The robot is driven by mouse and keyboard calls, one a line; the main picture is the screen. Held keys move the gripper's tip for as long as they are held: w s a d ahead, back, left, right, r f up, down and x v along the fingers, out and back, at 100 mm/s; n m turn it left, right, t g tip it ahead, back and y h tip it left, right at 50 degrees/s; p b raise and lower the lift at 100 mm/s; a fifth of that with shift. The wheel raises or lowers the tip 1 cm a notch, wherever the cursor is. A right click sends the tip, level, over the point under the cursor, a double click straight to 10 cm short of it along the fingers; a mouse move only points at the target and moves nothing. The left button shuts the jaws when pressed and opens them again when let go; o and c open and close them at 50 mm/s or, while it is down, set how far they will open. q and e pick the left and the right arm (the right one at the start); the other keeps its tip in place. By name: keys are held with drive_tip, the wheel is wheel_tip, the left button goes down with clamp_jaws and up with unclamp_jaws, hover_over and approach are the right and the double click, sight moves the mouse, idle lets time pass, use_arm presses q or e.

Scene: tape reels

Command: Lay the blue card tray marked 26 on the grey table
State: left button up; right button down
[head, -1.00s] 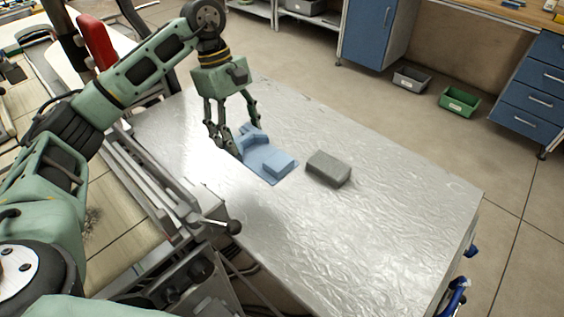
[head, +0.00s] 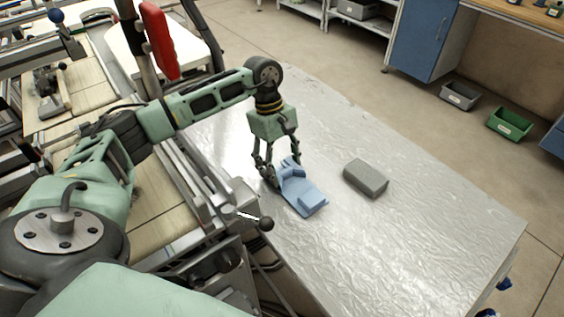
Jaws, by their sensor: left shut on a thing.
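The blue card tray (head: 309,205) is at the left part of the grey table (head: 420,235), low over or on its shiny top; I cannot tell if it touches. It has raised blocks on a flat base, and no number can be read on it. My left gripper (head: 282,177) comes down from above and is shut on the far left end of the tray. Its fingertips are partly hidden by the tray. My right gripper is not in view.
A grey block (head: 366,178) lies on the table just right of the tray. The table is clear to the right and front. A machine frame with a dark knob (head: 266,223) stands close on the left. Grey (head: 460,96) and green (head: 509,124) bins are on the floor.

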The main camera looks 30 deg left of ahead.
use_arm(q)
drive_tip(key=o, duration=0.7)
drive_tip(key=shift+f, duration=0.15)
drive_tip(key=o, duration=0.5)
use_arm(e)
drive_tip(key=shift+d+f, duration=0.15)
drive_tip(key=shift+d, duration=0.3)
use_arm(q)
drive_tip(key=shift+r, duration=0.2)
drive_tip(key=b+v, duration=0.2)
drive_tip(key=v, duration=1)
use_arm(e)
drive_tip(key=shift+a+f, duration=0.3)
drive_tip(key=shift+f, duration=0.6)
